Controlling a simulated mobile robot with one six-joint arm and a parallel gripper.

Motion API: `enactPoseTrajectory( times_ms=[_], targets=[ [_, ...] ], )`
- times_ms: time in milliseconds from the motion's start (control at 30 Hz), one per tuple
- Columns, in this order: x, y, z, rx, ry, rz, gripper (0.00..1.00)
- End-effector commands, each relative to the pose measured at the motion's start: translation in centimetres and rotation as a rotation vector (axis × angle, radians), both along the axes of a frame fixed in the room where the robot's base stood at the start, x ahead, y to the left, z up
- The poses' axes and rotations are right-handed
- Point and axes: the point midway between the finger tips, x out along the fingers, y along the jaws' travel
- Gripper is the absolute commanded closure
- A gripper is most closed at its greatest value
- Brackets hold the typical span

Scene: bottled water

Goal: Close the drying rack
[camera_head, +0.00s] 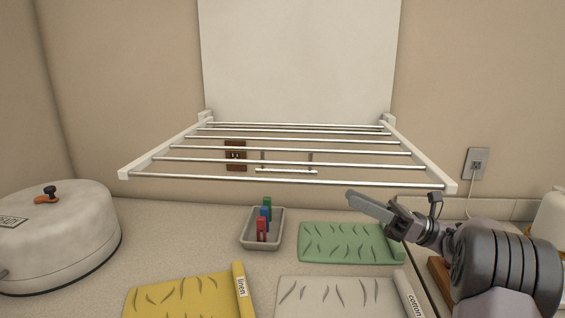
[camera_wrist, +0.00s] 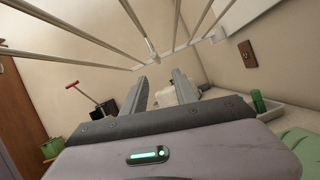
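The drying rack (camera_head: 409,153) is a white frame with several metal rods. It juts out from the wall, roughly level, below a pale panel (camera_head: 300,60). Its front rod is nearest me, and its rods also cross the top of the wrist view. My gripper (camera_head: 358,202) is just below the front rod, toward the right end of the rack. In the wrist view my gripper (camera_wrist: 162,82) has its two fingers apart with nothing held between them. I cannot tell whether a finger touches the rack.
A grey tray (camera_head: 247,241) with small coloured items sits on the counter under the rack. Green (camera_head: 340,243), yellow (camera_head: 180,298) and white (camera_head: 335,295) cloths lie in front. A round white lidded pot (camera_head: 60,240) stands left. A wall outlet (camera_head: 475,163) with a cord is right.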

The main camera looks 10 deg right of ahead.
Motion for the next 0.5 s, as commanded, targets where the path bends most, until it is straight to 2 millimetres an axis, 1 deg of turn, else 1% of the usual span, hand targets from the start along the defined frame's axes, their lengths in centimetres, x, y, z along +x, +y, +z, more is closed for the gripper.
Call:
enactPoseTrajectory(
  times_ms=[67, 300, 500],
  targets=[
    [0.4, 1.3, 0.6, -0.004, -0.004, 0.004, 0.66],
    [2.8, 7.1, 3.1, -0.004, -0.002, 0.006, 0.66],
    [4.5, 11.2, 4.9, -0.004, -0.003, 0.005, 0.66]
  ],
)
